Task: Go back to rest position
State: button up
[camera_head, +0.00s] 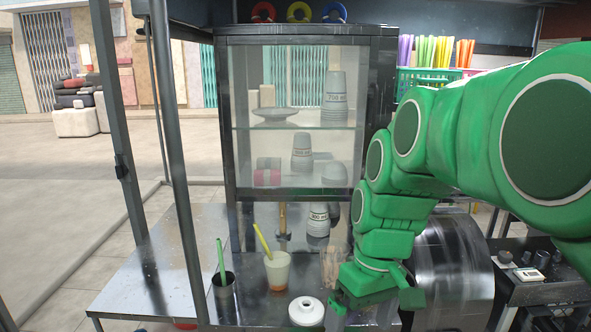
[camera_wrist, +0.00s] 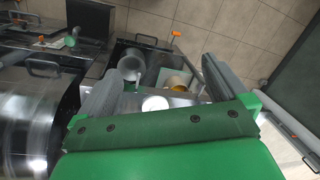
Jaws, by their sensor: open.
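My green arm reaches in from the right in the head view and bends down to my gripper (camera_head: 408,290), low over the metal counter (camera_head: 250,320) and right of the glass cabinet. In the wrist view the two grey fingers of my gripper (camera_wrist: 160,90) stand wide apart with nothing held between them. Beyond the fingers are a grey cylindrical container (camera_wrist: 131,66) and a round container with a yellowish inside (camera_wrist: 176,84). A white round thing (camera_wrist: 155,103) shows nearer the palm.
A cup of pale drink with a yellow straw (camera_head: 277,270), a dark cup with a green straw (camera_head: 224,283) and a white ring-shaped dish (camera_head: 306,311) stand on the counter. The glass cabinet (camera_head: 300,35) stands behind. A large metal drum (camera_head: 455,265) is right of my gripper.

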jog(key=s+d+f+m, duration=0.2)
jog(key=s+f, duration=0.1)
jog(key=s, duration=0.4)
jog(key=s+d+f+m+h, duration=0.1)
jog(key=s+d+f+m, duration=0.1)
jog(key=s, duration=0.6)
notch_tip(320, 180, down, 2)
jog(key=shift+s+d+f+m+g, duration=0.2)
jog(key=shift+d+m+g, duration=0.1)
jog(key=shift+m, duration=0.3)
